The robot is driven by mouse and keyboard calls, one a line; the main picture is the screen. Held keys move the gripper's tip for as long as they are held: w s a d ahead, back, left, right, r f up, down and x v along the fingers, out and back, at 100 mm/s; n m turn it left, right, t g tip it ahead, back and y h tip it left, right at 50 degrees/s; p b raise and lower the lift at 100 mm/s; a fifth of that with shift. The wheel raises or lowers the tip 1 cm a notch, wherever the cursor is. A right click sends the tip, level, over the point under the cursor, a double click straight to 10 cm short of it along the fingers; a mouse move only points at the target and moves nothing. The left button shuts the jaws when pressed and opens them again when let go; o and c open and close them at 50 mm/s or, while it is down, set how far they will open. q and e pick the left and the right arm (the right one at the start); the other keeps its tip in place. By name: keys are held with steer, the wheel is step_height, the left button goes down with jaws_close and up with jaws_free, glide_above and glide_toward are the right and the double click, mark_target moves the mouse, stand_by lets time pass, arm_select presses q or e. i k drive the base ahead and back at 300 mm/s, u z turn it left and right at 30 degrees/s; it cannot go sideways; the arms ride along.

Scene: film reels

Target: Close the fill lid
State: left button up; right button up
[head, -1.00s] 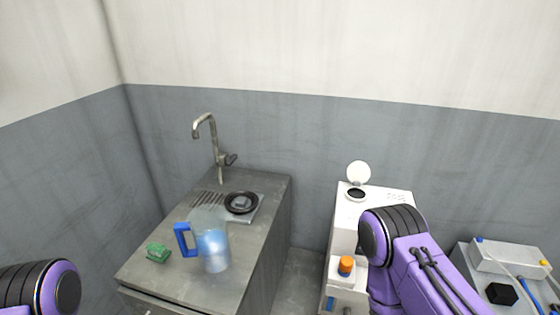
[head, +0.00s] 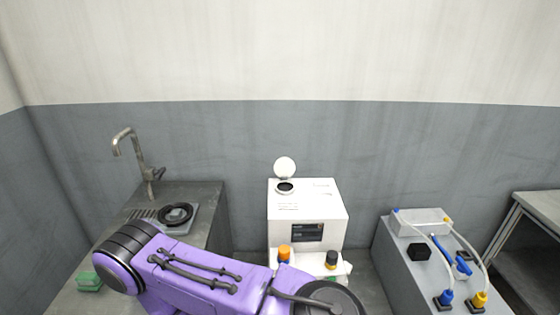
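The fill lid (head: 285,167) is a round white disc. It stands raised behind a dark round fill opening (head: 285,187) on top of a white machine (head: 335,212), near its back left corner. The machine has a dark panel on its front. A purple arm of mine crosses the lower part of the head view, in front of the machine and well below the lid. Neither gripper shows in this view.
A grey counter (head: 205,192) with a tap (head: 130,140), a black ring (head: 175,214) and a green sponge (head: 89,281) is at left. Orange-capped (head: 284,253) and black-capped (head: 331,259) bottles stand before the machine. A grey unit with tubes (head: 420,223) is at right.

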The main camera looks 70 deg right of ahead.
mark_target(285, 167)
steer(key=k, duration=0.5)
steer(key=z, duration=0.7)
